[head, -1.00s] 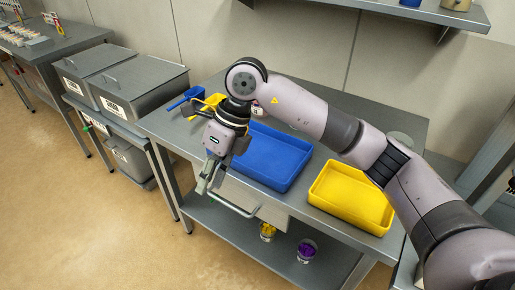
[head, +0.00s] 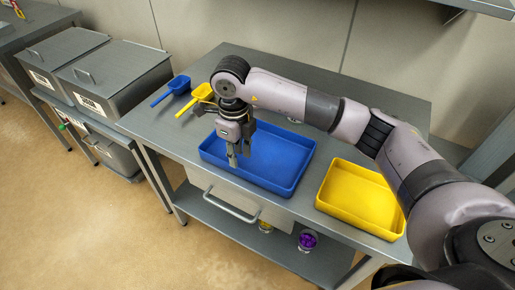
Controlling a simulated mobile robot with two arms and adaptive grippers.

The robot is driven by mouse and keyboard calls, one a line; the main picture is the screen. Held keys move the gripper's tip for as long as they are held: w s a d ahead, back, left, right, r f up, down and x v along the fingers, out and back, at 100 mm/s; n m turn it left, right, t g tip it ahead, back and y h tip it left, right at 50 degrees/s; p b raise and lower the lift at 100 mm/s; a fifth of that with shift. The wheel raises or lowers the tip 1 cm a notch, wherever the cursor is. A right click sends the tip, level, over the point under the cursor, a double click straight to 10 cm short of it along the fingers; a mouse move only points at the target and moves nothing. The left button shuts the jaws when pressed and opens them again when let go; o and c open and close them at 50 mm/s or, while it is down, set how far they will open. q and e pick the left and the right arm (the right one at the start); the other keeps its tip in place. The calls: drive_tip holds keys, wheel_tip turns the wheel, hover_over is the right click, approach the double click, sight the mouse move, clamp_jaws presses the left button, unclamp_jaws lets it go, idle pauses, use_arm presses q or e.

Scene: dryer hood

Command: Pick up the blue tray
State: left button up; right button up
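The blue tray (head: 280,178) lies flat on the steel table and looks empty. My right arm reaches across the table from the right. My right gripper (head: 239,160) points down over the left part of the blue tray, with its fingers in front of the tray's interior. Two fingers show at the tip with a gap that is too small to judge, and nothing is seen held. Whether the fingers touch the tray cannot be told. My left gripper is not in view.
A yellow tray (head: 358,196) lies right of the blue one. A blue scoop (head: 178,86) and a yellow scoop (head: 201,92) lie at the table's back left. Grey lidded bins (head: 118,78) stand left. The drawer handle (head: 230,207) sticks out in front. A shelf (head: 480,6) hangs above.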

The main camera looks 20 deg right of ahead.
sight(241, 170)
wheel_tip(241, 170, down, 2)
drive_tip(key=shift+f, duration=0.1)
drive_tip(key=shift+s+f+p, duration=0.15)
drive_tip(key=shift+f+p, duration=0.2)
drive_tip(key=shift+p, duration=0.15)
wheel_tip(241, 170, down, 4)
drive_tip(key=shift+s+d+r+p, duration=0.1)
drive_tip(key=shift+d+r+p, duration=0.1)
drive_tip(key=shift+p, duration=0.5)
drive_tip(key=shift+a+f, duration=0.1)
drive_tip(key=shift+f, duration=0.3)
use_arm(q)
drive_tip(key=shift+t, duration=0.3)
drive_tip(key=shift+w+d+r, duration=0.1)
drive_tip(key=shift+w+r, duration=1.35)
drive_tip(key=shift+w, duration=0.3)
use_arm(e)
clamp_jaws()
drive_tip(key=shift+r, duration=0.1)
